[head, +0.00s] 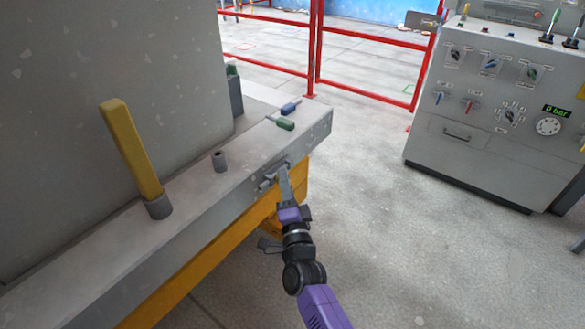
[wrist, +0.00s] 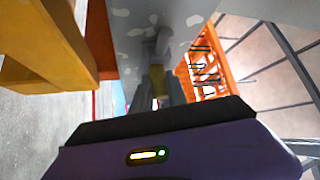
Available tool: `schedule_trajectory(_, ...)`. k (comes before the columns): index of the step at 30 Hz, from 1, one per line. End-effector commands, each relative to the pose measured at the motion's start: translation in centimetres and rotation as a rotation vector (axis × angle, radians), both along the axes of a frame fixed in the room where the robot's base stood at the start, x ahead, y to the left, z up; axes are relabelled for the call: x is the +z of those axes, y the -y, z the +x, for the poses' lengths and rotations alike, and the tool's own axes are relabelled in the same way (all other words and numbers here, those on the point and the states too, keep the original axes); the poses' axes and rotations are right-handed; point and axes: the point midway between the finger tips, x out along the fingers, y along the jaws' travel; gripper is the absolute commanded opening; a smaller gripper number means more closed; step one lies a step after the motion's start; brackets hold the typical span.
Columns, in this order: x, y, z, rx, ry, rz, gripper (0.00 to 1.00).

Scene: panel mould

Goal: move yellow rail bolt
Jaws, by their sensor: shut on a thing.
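The grey rail (head: 215,185) crosses the left of the head view. A small grey bolt fitting (head: 267,181) sits on its side face near the right end. My gripper (head: 284,170) is at this fitting, reaching up from below. In the wrist view my gripper (wrist: 156,98) is shut on a short yellowish piece, which I take to be the handle of the yellow rail bolt (wrist: 157,78). A grey rod and bracket (wrist: 158,43) show just beyond it. The fingers hide part of the handle, and the head view does not show its colour clearly.
Green (head: 281,123) and blue (head: 291,107) handles lie near the rail end. A control cabinet (head: 490,110) stands right. Open floor (head: 400,240) lies between.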

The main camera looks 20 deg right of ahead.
Motion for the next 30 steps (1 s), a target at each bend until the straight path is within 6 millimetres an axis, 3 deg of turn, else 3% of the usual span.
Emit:
schedule_trajectory(11, -0.2, -0.5, -0.4, 0.002, -0.001, -0.004, 0.0)
schedule_trajectory(12, -0.2, -0.5, -0.4, 0.003, -0.002, -0.004, 0.26)
schedule_trajectory(15, -0.2, -0.5, -0.3, 0.002, -0.001, -0.003, 0.4)
schedule_trajectory(25, -0.1, -0.4, -0.5, 0.0, -0.001, -0.002, 0.4)
schedule_trajectory(30, -0.6, -0.7, -2.4, 0.003, -0.003, -0.004, 0.4)
